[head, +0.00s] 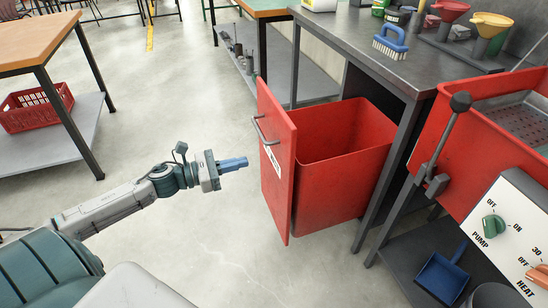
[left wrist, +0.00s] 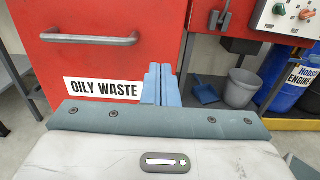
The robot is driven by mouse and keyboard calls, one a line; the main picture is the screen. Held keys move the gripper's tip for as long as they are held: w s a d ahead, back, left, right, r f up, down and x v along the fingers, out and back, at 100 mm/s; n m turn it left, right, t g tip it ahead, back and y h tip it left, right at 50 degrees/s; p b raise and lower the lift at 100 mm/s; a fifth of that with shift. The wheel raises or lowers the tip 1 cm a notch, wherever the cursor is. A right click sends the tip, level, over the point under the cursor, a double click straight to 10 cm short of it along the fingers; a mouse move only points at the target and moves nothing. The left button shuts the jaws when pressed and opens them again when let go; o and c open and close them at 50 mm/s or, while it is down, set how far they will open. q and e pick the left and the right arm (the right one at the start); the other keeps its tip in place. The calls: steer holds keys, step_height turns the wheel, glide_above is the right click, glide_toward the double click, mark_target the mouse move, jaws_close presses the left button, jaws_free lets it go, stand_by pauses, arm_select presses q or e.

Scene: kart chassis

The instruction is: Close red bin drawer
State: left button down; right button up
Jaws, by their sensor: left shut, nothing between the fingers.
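The red bin drawer (head: 335,150) is pulled out from under the dark workbench, and its open top shows an empty-looking inside. Its flat red front (head: 277,165) faces left and carries a grey bar handle (head: 262,130). In the left wrist view the drawer front (left wrist: 100,60) fills the left side, with the handle (left wrist: 90,39) above an "OILY WASTE" label (left wrist: 103,89). My left gripper (head: 240,163) is shut and empty, a little left of the front and below the handle. Its blue fingers (left wrist: 160,84) show right of the label. My right gripper is not in view.
The dark workbench (head: 350,40) stands behind the drawer, with a blue brush (head: 390,43) on it. A red basin unit with a lever (head: 445,140) and control panel stands at right. A blue dustpan (head: 441,278) lies below.

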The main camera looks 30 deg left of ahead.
mark_target(285, 152)
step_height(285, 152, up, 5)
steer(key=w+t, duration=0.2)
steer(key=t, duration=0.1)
arm_select(q)
steer(key=x, duration=0.9)
steer(key=shift+w+d+r+p, duration=0.1)
steer(key=shift+w+d+p, duration=0.05)
steer(key=shift+w+p, duration=0.15)
steer(key=shift+w+d, duration=0.25)
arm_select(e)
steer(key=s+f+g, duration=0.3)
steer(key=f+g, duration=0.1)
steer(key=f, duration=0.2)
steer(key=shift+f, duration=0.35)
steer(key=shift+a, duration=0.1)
